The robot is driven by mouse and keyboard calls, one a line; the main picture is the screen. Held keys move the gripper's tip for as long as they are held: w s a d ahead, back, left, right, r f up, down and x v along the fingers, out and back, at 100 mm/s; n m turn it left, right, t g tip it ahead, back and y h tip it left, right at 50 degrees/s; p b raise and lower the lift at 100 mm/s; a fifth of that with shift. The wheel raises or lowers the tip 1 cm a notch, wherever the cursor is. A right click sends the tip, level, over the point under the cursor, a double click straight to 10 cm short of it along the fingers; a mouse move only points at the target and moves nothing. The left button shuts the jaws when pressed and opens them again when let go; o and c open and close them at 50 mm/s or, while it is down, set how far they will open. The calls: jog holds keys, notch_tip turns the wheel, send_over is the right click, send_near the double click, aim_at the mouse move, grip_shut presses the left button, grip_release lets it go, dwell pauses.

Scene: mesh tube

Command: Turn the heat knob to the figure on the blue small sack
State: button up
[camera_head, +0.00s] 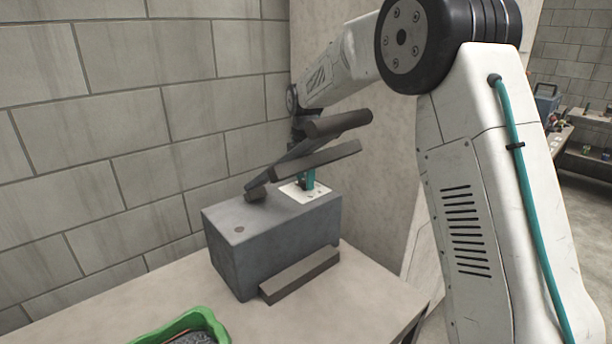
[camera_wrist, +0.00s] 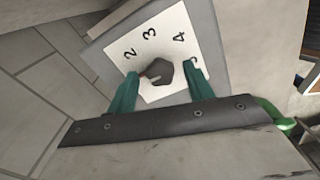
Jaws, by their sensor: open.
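The heat knob (camera_wrist: 164,72) is a small dark faceted knob on a white dial plate (camera_wrist: 150,45) in the wrist view. The figures 2, 3 and 4 are readable along the plate; another mark by the right finger is partly hidden. My gripper (camera_wrist: 162,76) is open, with one teal finger on each side of the knob; contact is not clear. In the head view my gripper (camera_head: 309,179) is over the plate (camera_head: 294,192), hiding the knob. No blue small sack is in view.
The plate lies on top of a grey box (camera_head: 238,262) on a pale table (camera_head: 340,315). A bar-like ledge (camera_head: 302,274) juts from the box's front. A green tray (camera_head: 172,328) with dark contents is at the front left. A block wall (camera_head: 120,130) stands behind.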

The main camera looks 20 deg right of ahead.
jog(key=c, duration=1)
